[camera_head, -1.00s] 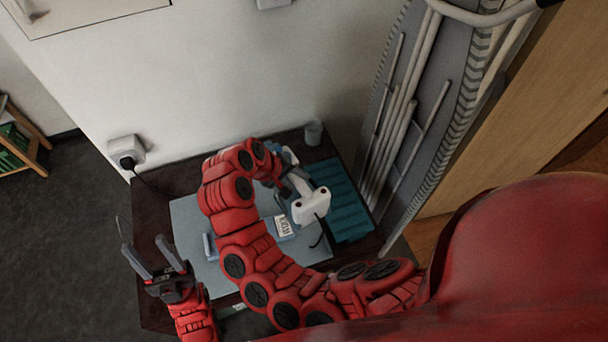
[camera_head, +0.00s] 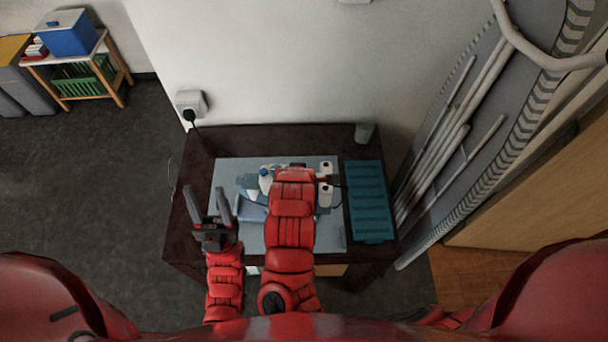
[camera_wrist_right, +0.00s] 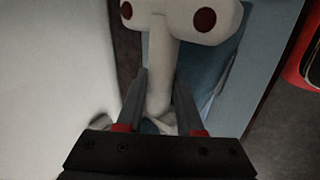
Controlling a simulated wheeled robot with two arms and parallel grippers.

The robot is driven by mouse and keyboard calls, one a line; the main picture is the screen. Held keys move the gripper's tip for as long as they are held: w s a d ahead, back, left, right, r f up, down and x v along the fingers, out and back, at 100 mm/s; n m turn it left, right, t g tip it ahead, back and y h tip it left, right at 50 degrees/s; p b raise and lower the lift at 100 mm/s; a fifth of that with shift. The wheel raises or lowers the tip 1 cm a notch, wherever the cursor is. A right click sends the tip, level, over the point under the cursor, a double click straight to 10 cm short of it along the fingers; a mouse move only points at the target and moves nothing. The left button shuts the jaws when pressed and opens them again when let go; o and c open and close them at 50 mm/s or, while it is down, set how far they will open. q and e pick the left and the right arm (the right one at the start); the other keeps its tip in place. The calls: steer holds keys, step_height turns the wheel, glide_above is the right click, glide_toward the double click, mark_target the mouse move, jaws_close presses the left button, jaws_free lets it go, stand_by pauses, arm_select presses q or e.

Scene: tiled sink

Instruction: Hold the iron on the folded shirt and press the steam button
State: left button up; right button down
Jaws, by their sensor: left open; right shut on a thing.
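The iron shows in the head view as white parts (camera_head: 326,195) beside my right forearm, which hides its middle. In the right wrist view, its pale handle stem (camera_wrist_right: 158,60) stands between the fingers of my right gripper (camera_wrist_right: 161,88), which is shut on it. A white cross-piece with two dark red spots tops the stem. My left gripper (camera_head: 207,193) is open and empty, over the left edge of the mat. A blue item (camera_head: 254,212), perhaps the folded shirt, is partly hidden by my right arm. I cannot tell whether the iron touches it, nor see the steam button clearly.
The dark table (camera_head: 262,138) carries a grey mat (camera_head: 330,238), a teal ribbed tray (camera_head: 370,205) on the right and a grey cup (camera_head: 365,132) at the back. An ironing board (camera_head: 470,120) leans at the right. A wall socket (camera_head: 191,102) holds a plug with a cord.

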steer(key=shift+w+f+b, duration=0.1)
steer(key=shift+f+b, duration=2.5)
steer(key=shift+b, duration=0.15)
steer(key=shift+f, duration=1.3)
